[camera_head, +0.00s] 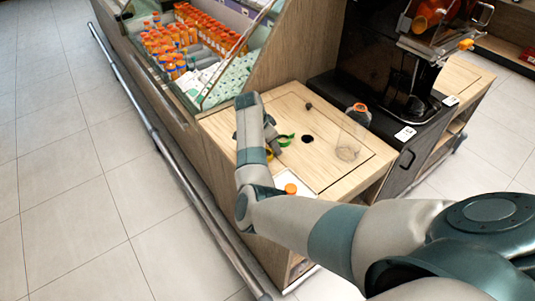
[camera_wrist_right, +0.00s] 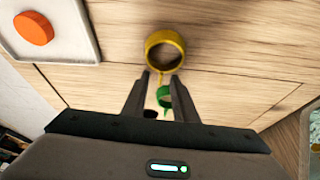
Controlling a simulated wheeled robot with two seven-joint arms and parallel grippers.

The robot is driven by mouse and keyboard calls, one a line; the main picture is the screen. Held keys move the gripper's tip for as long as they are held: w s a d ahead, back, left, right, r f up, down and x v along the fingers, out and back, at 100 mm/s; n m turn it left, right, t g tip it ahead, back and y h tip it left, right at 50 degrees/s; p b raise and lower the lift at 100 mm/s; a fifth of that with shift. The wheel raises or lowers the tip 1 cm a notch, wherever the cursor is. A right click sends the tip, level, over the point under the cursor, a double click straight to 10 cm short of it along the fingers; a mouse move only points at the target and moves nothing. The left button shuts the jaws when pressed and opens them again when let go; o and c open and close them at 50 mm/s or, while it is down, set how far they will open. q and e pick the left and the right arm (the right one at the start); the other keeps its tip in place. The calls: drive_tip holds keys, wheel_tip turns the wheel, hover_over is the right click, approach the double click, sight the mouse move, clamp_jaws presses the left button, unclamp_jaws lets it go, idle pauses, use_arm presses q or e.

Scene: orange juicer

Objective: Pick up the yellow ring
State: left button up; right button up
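The yellow ring (camera_wrist_right: 165,50) lies on the wooden counter just beyond my right gripper's fingertips (camera_wrist_right: 163,77) in the wrist view. My right gripper is open, with a gap between its two dark fingers. A green ring (camera_wrist_right: 164,98) shows between the fingers in that view, closer to the palm. My left gripper is not in view.
A white tray (camera_wrist_right: 68,52) with an orange cap (camera_wrist_right: 34,28) lies near the rings. A clear bottle (camera_head: 350,142) stands on the counter's right side, past a dark round hole (camera_head: 307,139). A black juicer (camera_head: 408,85) and a bottle display (camera_head: 190,45) border the counter.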

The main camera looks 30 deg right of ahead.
clamp_jaws()
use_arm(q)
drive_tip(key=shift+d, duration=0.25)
use_arm(e)
drive_tip(key=shift+r, duration=0.1)
drive_tip(key=shift+r, duration=0.45)
drive_tip(key=r, duration=0.2)
drive_tip(key=r+b, duration=0.1)
drive_tip(key=shift+s+d+r, duration=0.15)
drive_tip(key=shift+d, duration=0.1)
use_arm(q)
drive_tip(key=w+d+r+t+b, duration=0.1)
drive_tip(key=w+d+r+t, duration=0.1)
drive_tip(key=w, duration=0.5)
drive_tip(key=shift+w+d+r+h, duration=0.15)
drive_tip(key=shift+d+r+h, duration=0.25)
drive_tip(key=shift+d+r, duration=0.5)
use_arm(e)
drive_tip(key=s+d+r, duration=0.6)
drive_tip(key=s+d, duration=0.1)
drive_tip(key=d, duration=0.1)
drive_tip(key=shift+s+r, duration=0.25)
drive_tip(key=shift+r, duration=0.1)
